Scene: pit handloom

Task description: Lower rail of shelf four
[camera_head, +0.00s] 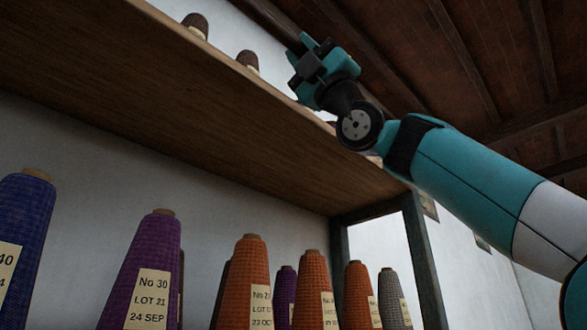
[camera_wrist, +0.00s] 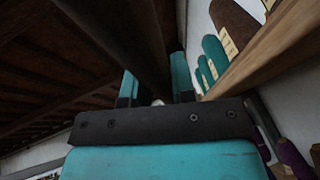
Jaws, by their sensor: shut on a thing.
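The rail is a long dark wooden bar (camera_head: 270,17) that runs along the front of the upper shelf, above its edge, in the head view. In the wrist view the rail (camera_wrist: 125,35) runs from the top edge down to between my fingers. My gripper (camera_head: 313,52) is up beside the shelf's front edge, shut on the rail. Its teal fingers (camera_wrist: 155,88) stand on either side of the bar in the wrist view. The upper shelf board (camera_head: 150,90) shows from below. The rail's far part is hidden behind my gripper and arm.
Brown yarn cones (camera_head: 247,61) stand on the upper shelf; teal cones (camera_wrist: 215,52) show there in the wrist view. Below are purple (camera_head: 150,265), blue (camera_head: 22,240), orange (camera_head: 250,285) and grey cones (camera_head: 390,290). A dark post (camera_head: 412,260) supports the shelf. Ceiling beams (camera_head: 465,60) are overhead.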

